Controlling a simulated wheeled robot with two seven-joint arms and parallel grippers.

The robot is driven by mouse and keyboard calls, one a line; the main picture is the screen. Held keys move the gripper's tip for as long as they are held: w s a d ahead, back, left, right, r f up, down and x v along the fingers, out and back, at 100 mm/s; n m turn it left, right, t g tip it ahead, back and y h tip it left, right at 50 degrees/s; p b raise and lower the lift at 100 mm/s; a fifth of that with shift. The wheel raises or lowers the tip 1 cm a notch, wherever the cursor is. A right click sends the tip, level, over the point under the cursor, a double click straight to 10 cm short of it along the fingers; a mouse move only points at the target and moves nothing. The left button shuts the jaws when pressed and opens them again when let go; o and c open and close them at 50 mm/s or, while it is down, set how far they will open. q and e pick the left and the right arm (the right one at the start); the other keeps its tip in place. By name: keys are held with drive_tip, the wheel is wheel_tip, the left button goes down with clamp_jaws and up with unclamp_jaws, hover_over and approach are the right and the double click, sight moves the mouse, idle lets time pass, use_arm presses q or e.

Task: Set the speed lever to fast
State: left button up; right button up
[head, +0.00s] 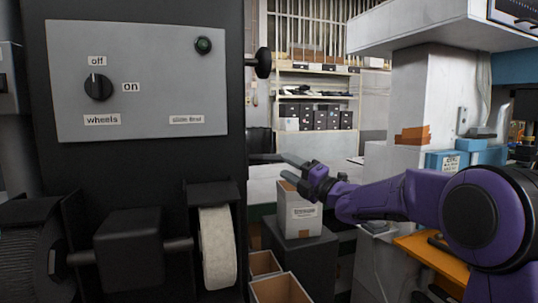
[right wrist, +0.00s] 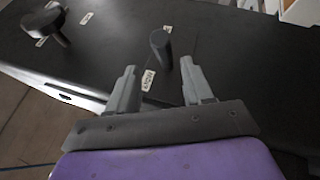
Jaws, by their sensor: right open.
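The speed lever (right wrist: 160,42) is a short dark lever with a rounded end on the black side face of the machine. One white label (right wrist: 149,80) lies by its near end and another small label (right wrist: 168,29) by its far end; the words are too blurred to read surely. My right gripper (right wrist: 158,70) is open, its two grey fingertips on either side of the lever's line, with the lever just ahead of them. No contact shows. In the head view my right gripper (head: 288,166) is beside the machine's right edge, near a dark stub (head: 264,158). My left gripper is out of view.
The machine's grey panel (head: 140,130) carries an off/on wheels knob (head: 98,87). A black knob (head: 263,62) sticks out from its right side, and another lever (right wrist: 45,22) shows in the wrist view. A labelled box (head: 300,215) stands below my right gripper.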

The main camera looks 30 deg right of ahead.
sight(274, 161)
drive_tip(key=x, duration=0.2)
drive_tip(key=p+x, duration=0.1)
drive_tip(key=x, duration=0.1)
drive_tip(key=p+x, duration=0.1)
drive_tip(key=x, duration=0.2)
drive_tip(key=shift+w+f, duration=0.2)
drive_tip(key=shift+f, duration=0.15)
drive_tip(key=shift+r, duration=0.15)
drive_tip(key=shift+c, duration=0.4)
clamp_jaws()
drive_tip(key=shift+w+a, duration=0.1)
